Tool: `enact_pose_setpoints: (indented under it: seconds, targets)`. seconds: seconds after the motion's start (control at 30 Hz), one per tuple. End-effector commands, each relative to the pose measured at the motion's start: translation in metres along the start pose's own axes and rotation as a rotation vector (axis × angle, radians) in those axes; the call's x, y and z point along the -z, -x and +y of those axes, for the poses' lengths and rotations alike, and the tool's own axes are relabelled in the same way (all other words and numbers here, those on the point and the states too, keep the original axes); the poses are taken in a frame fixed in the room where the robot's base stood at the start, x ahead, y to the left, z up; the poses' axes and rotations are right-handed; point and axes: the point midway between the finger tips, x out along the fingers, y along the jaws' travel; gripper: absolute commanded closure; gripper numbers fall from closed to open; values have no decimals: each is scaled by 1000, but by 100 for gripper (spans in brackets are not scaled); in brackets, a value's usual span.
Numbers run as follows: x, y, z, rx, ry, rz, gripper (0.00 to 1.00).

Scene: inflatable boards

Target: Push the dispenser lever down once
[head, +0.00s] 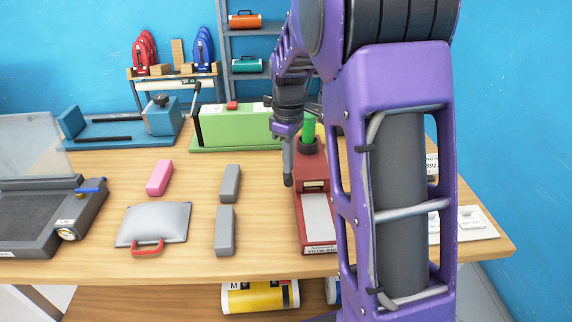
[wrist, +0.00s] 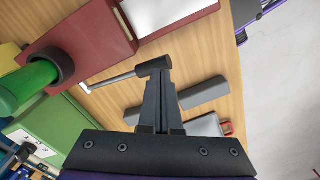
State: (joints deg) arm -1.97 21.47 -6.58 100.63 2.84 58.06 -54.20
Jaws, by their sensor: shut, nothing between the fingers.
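The dispenser is a long red unit (head: 313,172) at the right of the table, with a green bottle (head: 308,127) upright in a dark collar. Its red body (wrist: 92,38) and the green bottle (wrist: 27,88) also show in the wrist view. My gripper (head: 288,183) points down at the dispenser's left side. In the wrist view its shut fingers (wrist: 160,80) overlap the grip; I cannot tell whether they touch it.
Two grey blocks (head: 225,230), a pink block (head: 159,178) and a grey pouch (head: 155,224) lie left of the dispenser. A green box (head: 235,130) stands behind. A dark machine (head: 45,220) fills the left. Bare table lies between the blocks and dispenser.

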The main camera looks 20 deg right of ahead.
Motion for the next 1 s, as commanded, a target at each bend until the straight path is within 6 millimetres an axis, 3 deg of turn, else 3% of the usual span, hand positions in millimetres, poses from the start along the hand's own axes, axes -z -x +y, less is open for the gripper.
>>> enact_pose_setpoints:
  seconds: [0.37,1.0]
  targets:
    - [0,-2,0,0,0,0,100]
    - [0,-47,0,0,0,0,100]
